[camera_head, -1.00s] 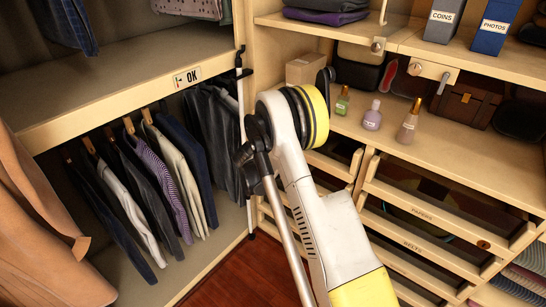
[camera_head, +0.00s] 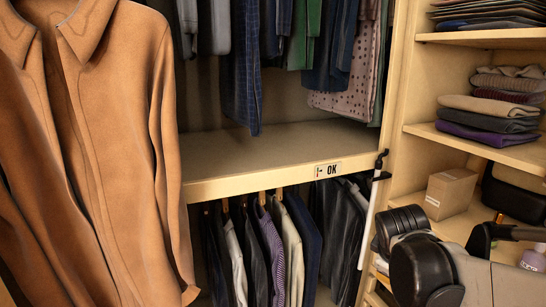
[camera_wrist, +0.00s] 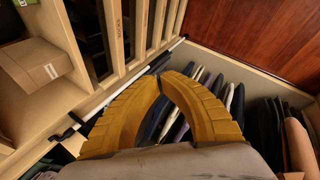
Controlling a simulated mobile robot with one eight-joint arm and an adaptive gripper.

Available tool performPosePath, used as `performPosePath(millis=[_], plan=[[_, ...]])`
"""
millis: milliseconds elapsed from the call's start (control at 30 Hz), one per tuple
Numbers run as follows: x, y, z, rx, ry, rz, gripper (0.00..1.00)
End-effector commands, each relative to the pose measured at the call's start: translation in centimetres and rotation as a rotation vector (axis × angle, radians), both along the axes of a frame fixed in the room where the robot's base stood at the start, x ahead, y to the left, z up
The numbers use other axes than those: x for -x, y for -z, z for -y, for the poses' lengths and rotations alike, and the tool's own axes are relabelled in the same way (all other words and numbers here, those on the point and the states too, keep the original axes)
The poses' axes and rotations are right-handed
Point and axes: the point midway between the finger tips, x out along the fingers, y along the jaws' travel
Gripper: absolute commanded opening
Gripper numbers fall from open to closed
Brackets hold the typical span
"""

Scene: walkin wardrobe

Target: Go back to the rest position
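My gripper (camera_wrist: 161,80) shows in the wrist view as two yellow ribbed fingers. They curve inward and meet at the tips, with nothing between them. Beyond the fingers are hanging clothes and the wardrobe's wooden frame. In the head view, dark and grey parts of my arm fill the lower right corner, in front of the shelves. The fingers cannot be made out there.
A tan coat (camera_head: 100,130) hangs close on the left. A ledge (camera_head: 255,165) bears an OK sign (camera_head: 328,170), with clothes above and below. A white pole (camera_head: 368,235) stands beside the shelves. A cardboard box (camera_head: 451,193) sits on a right shelf. Red-brown floor (camera_wrist: 255,35) is clear.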

Motion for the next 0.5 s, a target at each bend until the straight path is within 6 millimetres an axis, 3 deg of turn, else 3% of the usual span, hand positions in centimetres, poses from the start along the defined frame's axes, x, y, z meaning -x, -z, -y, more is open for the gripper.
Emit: performPosePath(millis=[100, 300, 500], plan=[[4.9, -1.4, -2.5, -0.169, 0.143, 0.077, 0.00], [12.2, -1.7, -6.3, -0.458, 0.392, 0.170, 0.00], [16.3, -0.8, -8.4, -0.649, 0.560, 0.209, 0.00]])
